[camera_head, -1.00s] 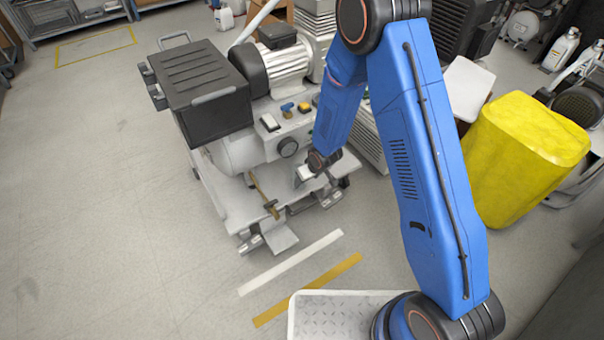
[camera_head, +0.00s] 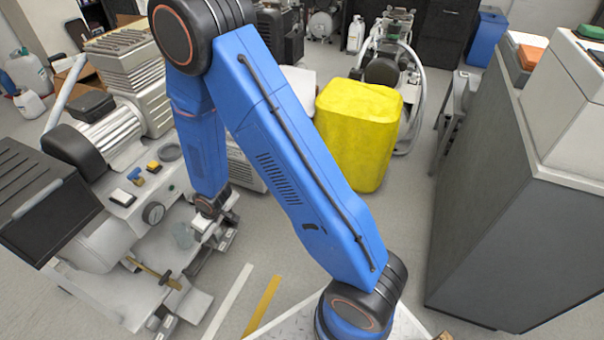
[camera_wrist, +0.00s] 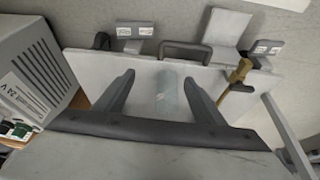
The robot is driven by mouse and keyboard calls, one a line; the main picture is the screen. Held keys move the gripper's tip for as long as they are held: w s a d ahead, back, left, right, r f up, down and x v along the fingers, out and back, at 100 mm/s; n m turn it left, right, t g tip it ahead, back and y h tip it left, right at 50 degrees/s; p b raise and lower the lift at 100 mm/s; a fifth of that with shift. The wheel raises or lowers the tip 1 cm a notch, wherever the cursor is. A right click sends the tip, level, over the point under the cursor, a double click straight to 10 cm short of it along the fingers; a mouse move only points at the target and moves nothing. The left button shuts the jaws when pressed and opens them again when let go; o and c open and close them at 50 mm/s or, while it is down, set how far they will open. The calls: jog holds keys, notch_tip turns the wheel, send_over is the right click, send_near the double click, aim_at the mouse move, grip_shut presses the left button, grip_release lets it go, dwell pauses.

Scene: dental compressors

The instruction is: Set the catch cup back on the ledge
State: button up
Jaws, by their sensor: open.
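The catch cup (camera_head: 184,236) is a small, clear, faint vessel at the front of the compressor. In the wrist view the cup (camera_wrist: 172,95) appears over the pale ledge (camera_wrist: 85,66), between the two dark fingers and nearer the right one. My gripper (camera_wrist: 159,77) is open, with a gap visible on each side of the cup. I cannot tell whether the cup rests fully on the ledge. In the head view my gripper (camera_head: 207,222) is low at the compressor's front, just right of the cup, and its fingers are hard to make out.
A brass-coloured valve handle (camera_wrist: 238,74) sits right of the fingers. A grey box with a 24 V label (camera_wrist: 35,75) stands at left in the wrist view. A yellow covered block (camera_head: 360,135) and a grey cabinet (camera_head: 500,210) stand right, with open floor between them.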

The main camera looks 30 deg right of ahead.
jog(key=s+d+r+m+h, duration=0.1)
jog(key=s+d+r, duration=0.1)
jog(key=d+r, duration=0.5)
jog(key=s+d+r+m, duration=0.1)
jog(key=s+d+r, duration=0.2)
jog(key=r, duration=0.8)
jog(key=s+d+r+m+h, duration=0.1)
jog(key=s+d+r, duration=0.1)
jog(key=d+r, duration=0.5)
jog(key=s+d+r+m, duration=0.1)
jog(key=s+d+r, duration=0.2)
jog(key=s+r, duration=0.4)
jog(key=s+d+r+m, duration=0.2)
jog(key=s+r, duration=0.6)
jog(key=s, duration=0.8)
jog(key=shift+d+r+t, duration=0.2)
jog(key=shift+d+t, duration=0.2)
jog(key=shift+o, duration=0.3)
jog(key=shift+w, duration=0.1)
